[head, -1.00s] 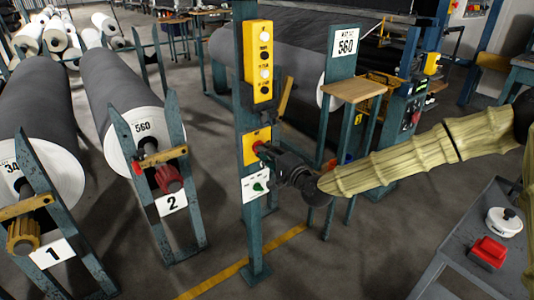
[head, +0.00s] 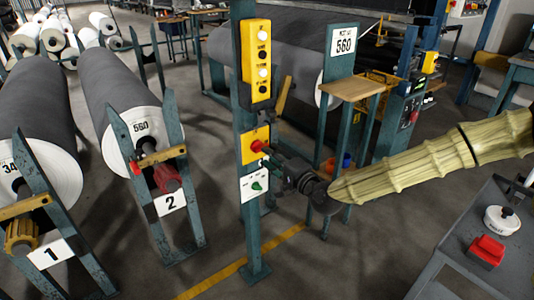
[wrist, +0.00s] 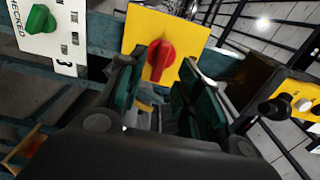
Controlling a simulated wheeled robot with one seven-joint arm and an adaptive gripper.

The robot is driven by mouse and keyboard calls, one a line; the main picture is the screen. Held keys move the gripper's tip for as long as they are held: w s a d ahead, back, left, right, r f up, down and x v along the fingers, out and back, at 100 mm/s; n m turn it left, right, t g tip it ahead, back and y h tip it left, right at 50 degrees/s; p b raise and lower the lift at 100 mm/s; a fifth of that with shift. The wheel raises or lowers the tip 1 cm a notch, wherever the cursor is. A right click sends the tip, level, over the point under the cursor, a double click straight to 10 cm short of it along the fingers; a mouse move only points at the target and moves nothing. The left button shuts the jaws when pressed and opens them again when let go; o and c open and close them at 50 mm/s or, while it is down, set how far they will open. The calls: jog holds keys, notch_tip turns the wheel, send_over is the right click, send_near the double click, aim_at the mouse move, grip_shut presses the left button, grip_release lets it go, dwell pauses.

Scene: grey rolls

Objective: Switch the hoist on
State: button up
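The red rotary switch (head: 257,146) sits on a yellow plate (head: 248,155) on the teal post, below a yellow button box (head: 258,65). In the wrist view the switch (wrist: 159,61) is ahead of and between my fingers, its handle nearly upright with a slight tilt. My gripper (head: 268,158) is just right of the switch in the head view. In the wrist view my gripper (wrist: 160,82) has its fingers spread, with nothing between them that I can see held. A green knob (head: 257,185) on a white plate is just below; it also shows in the wrist view (wrist: 41,19).
The teal post (head: 256,245) stands on the floor beside a yellow line. Grey rolls (head: 110,85) on numbered stands are at left. A small wooden shelf (head: 350,88) is behind my gripper. A grey cart (head: 470,245) with a red item is at lower right.

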jog(key=v, duration=0.8)
jog(key=shift+s+f, duration=0.1)
jog(key=s+f+n+g+h, duration=0.1)
jog(key=s+f+n+g, duration=0.15)
jog(key=s+f, duration=0.6)
jog(key=s+f+n+g+h, duration=0.1)
jog(key=s+f+g+h, duration=0.3)
jog(key=f, duration=0.8)
jog(key=s+f+n+g+y, duration=0.1)
jog(key=s+f+n+g, duration=0.1)
jog(key=s+f, duration=0.7)
jog(key=s+d+f+n+g+h, duration=0.25)
jog(key=s+d+f, duration=0.25)
jog(key=s+f, duration=0.35)
jog(key=s+d+f+n+g+h, duration=0.2)
jog(key=s+d+f+g+h, duration=0.15)
jog(key=s+d, duration=0.7)
notch_tip(320, 180, up, 18)
jog(key=s+p, duration=0.1)
jog(key=p, duration=1.6)
jog(key=shift+r+n+h+p, duration=0.15)
jog(key=shift+n+h+p, duration=0.15)
jog(key=shift+s+a, duration=0.1)
